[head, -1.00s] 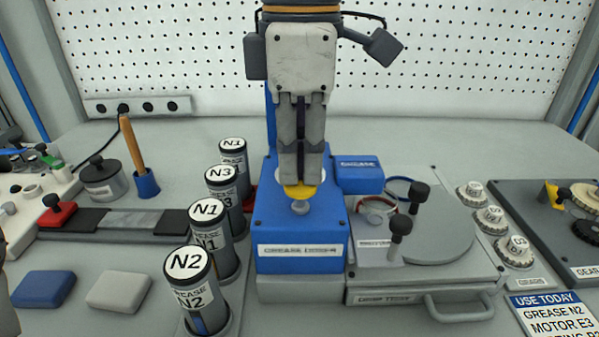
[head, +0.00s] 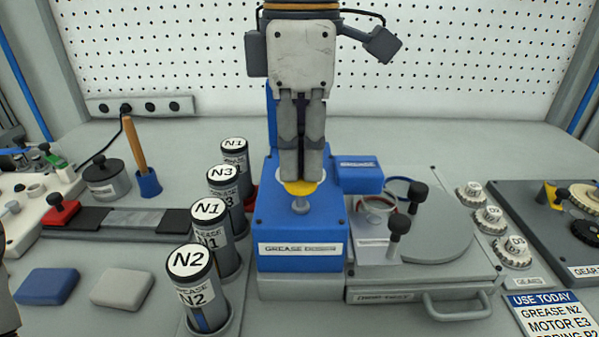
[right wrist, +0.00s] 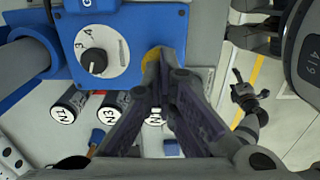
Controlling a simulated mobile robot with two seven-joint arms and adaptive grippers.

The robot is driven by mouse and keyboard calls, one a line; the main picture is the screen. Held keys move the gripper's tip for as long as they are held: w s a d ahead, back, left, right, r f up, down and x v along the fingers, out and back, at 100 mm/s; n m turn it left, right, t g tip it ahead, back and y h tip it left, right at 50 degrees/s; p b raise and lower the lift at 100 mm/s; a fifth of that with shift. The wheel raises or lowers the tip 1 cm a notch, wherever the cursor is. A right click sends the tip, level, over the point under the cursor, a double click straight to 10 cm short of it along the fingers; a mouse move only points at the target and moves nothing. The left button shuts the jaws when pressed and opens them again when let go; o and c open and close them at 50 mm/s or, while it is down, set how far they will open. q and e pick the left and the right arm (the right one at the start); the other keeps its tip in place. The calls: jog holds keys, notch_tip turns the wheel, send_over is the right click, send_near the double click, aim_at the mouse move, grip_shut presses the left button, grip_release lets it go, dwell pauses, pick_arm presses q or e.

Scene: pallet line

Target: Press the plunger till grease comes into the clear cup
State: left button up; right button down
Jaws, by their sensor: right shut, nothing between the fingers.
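The yellow plunger top (head: 302,188) sits on a short grey stem at the front of the blue grease dispenser (head: 298,225). My right gripper (head: 302,178) points straight down over it, shut and empty, with its fingertips at the yellow disc. Whether they touch it I cannot tell. In the right wrist view the yellow top (right wrist: 151,60) shows partly behind the fingers. The clear cup (head: 376,207) stands right of the dispenser on the grey plate; I make out no grease in it.
Several grease cartridges (head: 197,285) labelled N1, N2 and N3 stand close left of the dispenser. A grey tester (head: 440,287) with black knobs and a handle is on the right, beside gears and a USE TODAY sign (head: 543,302).

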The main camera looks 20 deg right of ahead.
jog(key=shift+r, duration=2.55)
